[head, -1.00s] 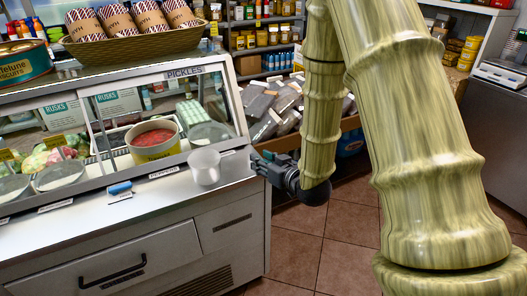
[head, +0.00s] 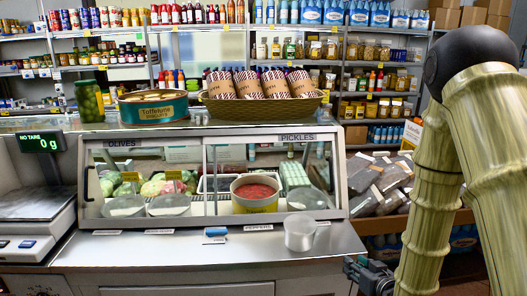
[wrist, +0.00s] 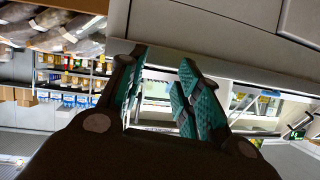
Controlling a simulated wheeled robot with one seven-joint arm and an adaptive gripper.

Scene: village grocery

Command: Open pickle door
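The glass-fronted display case has a PICKLES label (head: 298,137) over its right half and an OLIVES label (head: 121,144) over its left. The pickle door (head: 318,165) is the right-hand glass pane; upright frames (head: 210,180) stand close together at the middle. A tub of red food (head: 255,205) shows at the right half. My gripper (head: 352,268) is low at the right, beside the counter's right front corner and apart from the door. In the wrist view my gripper (wrist: 158,98) has its teal-padded fingers spread, with nothing between them.
A clear cup (head: 299,235) stands on the steel ledge (head: 200,250) before the right half, with a blue object (head: 215,231) left of it. A scale (head: 35,205) stands at left. A basket (head: 262,108), tin (head: 153,110) and green jar (head: 89,102) sit on top.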

